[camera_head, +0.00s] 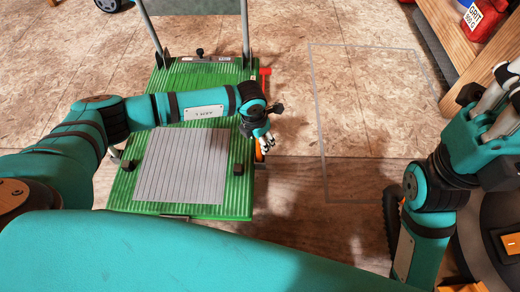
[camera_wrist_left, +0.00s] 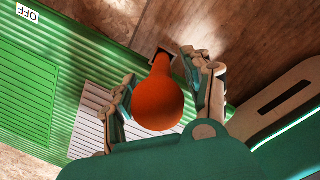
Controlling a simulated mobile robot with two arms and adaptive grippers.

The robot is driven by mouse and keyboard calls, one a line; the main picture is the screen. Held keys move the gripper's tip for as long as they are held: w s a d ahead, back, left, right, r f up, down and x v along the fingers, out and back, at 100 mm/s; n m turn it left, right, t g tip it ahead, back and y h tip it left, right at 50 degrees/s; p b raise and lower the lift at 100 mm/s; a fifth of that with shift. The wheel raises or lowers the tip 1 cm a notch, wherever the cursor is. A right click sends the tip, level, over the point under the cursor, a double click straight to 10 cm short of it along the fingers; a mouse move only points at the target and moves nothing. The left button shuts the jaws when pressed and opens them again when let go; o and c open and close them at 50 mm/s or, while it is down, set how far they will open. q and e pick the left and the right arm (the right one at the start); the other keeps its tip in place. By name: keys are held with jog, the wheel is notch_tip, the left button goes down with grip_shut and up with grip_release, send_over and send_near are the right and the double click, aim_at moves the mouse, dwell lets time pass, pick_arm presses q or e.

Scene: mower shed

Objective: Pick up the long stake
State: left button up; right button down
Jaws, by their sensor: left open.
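In the left wrist view an orange piece (camera_wrist_left: 158,100) with a rounded near end and a narrower neck sits between the fingers of my left gripper (camera_wrist_left: 165,78). The fingers are apart, one on each side of it. It may be the long stake, but its full length is hidden. In the head view my left gripper (camera_head: 265,143) is at the right edge of a green ribbed board (camera_head: 125,190), with a little orange (camera_head: 259,155) showing beside it. My right gripper (camera_head: 490,125) is at the right edge of the head view, cut off, its jaw opening unclear.
A grey lined panel (camera_head: 180,165) lies on the green board, with black blocks at its sides. Metal bars rise at the board's back. A red can marked GRIT (camera_head: 482,18) is on a wooden shelf at top right.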

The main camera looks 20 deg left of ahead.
pick_arm(q)
grip_shut()
dwell(0.4)
